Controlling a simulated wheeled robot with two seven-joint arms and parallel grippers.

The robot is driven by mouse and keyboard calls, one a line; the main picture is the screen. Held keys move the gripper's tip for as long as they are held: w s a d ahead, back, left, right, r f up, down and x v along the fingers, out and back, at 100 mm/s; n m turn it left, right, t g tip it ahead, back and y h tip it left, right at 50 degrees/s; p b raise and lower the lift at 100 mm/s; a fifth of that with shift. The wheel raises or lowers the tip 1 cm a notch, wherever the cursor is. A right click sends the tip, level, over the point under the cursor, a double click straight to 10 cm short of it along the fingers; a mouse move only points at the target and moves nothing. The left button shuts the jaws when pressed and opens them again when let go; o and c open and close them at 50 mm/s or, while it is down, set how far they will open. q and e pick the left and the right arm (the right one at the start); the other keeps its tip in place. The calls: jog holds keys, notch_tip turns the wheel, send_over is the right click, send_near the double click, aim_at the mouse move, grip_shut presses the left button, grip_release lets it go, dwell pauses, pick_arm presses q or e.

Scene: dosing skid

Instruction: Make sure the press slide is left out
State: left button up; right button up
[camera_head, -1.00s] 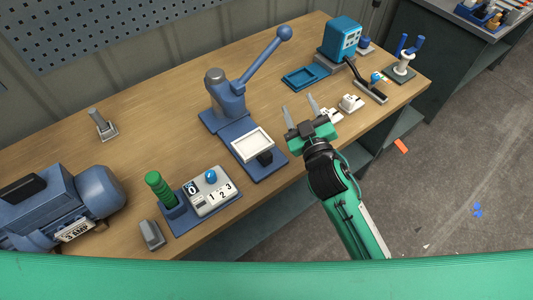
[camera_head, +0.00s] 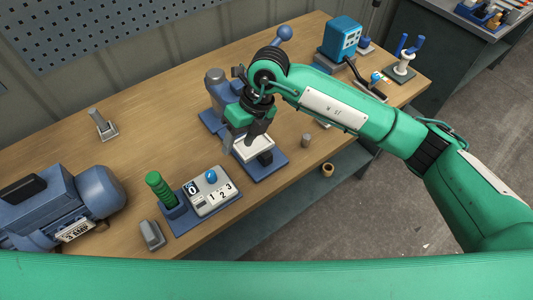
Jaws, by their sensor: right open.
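The blue arbor press (camera_head: 217,85) stands mid-table, its lever with a round ball end (camera_head: 284,33) raised to the back right. The press slide, a pale framed plate (camera_head: 250,152) with a black knob (camera_head: 265,158) at its front, sits out in front of the press column on the blue base (camera_head: 268,170). My right gripper (camera_head: 242,140) is open, pointing down over the rear part of the slide. It hides that part and some of the press; whether it touches the slide I cannot tell. My left gripper is not in view.
A control box with a blue knob (camera_head: 211,176) and green handle (camera_head: 159,187) stands front left, beside a grey block (camera_head: 151,235). A motor (camera_head: 60,205) is at far left. A small cylinder (camera_head: 306,140) stands right of the press. A teal box (camera_head: 342,37) is at the back.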

aim_at(267, 155)
jog(key=w+d+t+h, duration=0.2)
jog(key=w+d+h, duration=0.2)
jog(key=w+d, duration=0.15)
jog(key=shift+m, duration=0.4)
jog(key=f+p, duration=0.1)
jog(key=f, duration=0.3)
jog(key=f+p, duration=0.1)
jog(key=f, duration=0.3)
jog(key=s+f+p, duration=0.1)
jog(key=f+p, duration=0.1)
jog(key=f, duration=0.3)
jog(key=shift+d, duration=0.35)
jog(key=shift+c, duration=0.2)
jog(key=shift+f, duration=0.1)
grip_shut()
